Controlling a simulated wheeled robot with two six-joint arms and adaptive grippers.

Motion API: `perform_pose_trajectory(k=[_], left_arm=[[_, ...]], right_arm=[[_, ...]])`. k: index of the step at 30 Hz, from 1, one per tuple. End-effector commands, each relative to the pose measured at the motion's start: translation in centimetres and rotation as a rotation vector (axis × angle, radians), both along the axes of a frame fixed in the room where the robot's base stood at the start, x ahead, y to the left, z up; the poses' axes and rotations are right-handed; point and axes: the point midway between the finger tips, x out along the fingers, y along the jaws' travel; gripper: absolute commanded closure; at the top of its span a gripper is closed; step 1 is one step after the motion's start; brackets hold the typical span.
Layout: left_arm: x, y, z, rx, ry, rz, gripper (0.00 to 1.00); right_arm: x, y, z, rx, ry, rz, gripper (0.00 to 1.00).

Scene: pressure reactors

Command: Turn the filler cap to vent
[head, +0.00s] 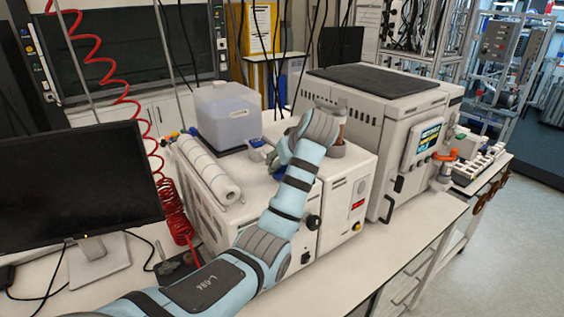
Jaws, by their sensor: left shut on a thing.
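My left arm comes in from the lower left and bends over the top of a white bench unit (345,190). Its wrist is above the unit, and my left gripper (268,158) points down to the left of the wrist, partly hidden by it. The gripper is shut on a small blue part on the unit's top, which I take to be the filler cap (277,171). Its turn position cannot be read, as the fingers and wrist cover most of it. My right gripper is not in view.
A translucent tank (226,112) stands behind the gripper, and a white paper roll (208,170) lies to its left. A larger reactor cabinet (385,125) with a screen stands to the right. A black monitor (75,185) is at left.

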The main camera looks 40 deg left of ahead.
Motion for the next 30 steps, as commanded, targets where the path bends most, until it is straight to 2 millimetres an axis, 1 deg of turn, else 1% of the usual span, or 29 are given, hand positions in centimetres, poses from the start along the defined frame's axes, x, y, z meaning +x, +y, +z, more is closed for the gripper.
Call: perform_pose_trajectory(k=[6, 12, 28, 29, 30], left_arm=[[0.18, -0.17, -0.08, -0.003, 0.003, 0.129, 0.81], [0.23, -0.1, -0.08, -0.002, 0.002, 0.2, 0.81], [0.24, -0.07, -0.08, -0.003, 0.001, 0.228, 0.81], [0.24, -0.07, -0.08, -0.003, 0.001, 0.228, 0.52], [0.24, -0.07, -0.08, -0.003, 0.001, 0.228, 0.45]], right_arm=[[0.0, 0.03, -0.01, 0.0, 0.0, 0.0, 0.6], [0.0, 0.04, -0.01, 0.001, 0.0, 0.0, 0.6], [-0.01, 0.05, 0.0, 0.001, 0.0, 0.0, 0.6], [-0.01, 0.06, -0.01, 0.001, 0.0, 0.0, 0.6], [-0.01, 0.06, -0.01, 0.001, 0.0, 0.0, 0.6]])
